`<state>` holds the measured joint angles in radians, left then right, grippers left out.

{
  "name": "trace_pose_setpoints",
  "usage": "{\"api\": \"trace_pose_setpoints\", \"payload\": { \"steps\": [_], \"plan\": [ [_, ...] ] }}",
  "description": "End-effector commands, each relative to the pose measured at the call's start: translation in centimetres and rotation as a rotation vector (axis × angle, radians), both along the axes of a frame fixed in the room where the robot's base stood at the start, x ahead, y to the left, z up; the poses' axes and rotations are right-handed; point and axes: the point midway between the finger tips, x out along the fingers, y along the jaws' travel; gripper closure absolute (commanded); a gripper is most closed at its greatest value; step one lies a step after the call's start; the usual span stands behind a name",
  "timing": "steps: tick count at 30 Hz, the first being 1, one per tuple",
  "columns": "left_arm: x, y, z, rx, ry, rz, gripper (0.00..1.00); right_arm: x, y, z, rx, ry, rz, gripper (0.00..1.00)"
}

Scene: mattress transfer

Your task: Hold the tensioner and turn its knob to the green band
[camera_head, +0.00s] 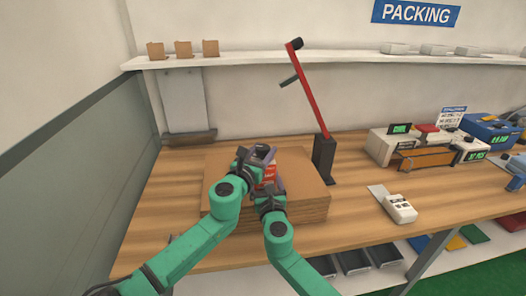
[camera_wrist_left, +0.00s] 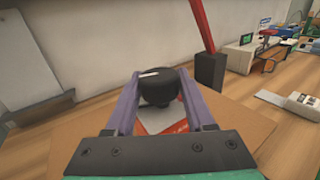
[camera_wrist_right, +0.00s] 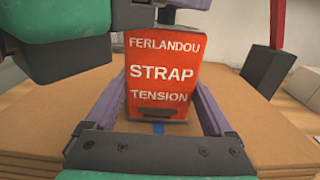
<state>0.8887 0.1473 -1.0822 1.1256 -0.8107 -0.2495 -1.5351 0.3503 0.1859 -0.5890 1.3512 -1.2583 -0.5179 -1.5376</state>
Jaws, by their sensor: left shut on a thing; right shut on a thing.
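The tensioner (camera_wrist_right: 163,75) is a red box with white lettering, "FERLANDOU STRAP TENSION", upright above the cardboard stack. It also shows small in the head view (camera_head: 267,175). My right gripper (camera_wrist_right: 160,100) is shut on its body, one finger at each side. Its round black knob (camera_wrist_left: 158,90) is on top and carries a white mark on its upper side. My left gripper (camera_wrist_left: 158,82) is shut on the knob, with a purple finger on either side; in the head view it sits above the right gripper (camera_head: 268,190). No green band can be made out.
A flat stack of brown cardboard (camera_head: 305,175) lies under the tensioner on the wooden bench (camera_head: 350,190). A red lever on a dark post (camera_head: 324,160) stands just right of the stack. A white handheld device (camera_head: 400,208) and several machines are farther right.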

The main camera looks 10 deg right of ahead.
Motion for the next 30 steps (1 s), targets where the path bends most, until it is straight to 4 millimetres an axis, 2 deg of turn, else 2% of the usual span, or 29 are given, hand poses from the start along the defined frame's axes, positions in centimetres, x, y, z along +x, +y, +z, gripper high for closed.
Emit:
{"api": "trace_pose_setpoints", "payload": {
  "steps": [8,21,30],
  "plan": [
    [0.19,0.11,0.14,-0.004,-0.002,-0.101,1.00,0.00,0.09,0.19,0.001,-0.003,0.002,1.00],
    [0.31,0.19,0.00,-0.005,0.004,-0.397,1.00,-0.04,0.13,0.16,-0.002,-0.003,0.003,1.00],
    [0.23,0.25,-0.07,-0.007,0.001,-0.512,1.00,-0.05,0.16,0.16,-0.002,-0.004,0.003,1.00]
  ]
}}
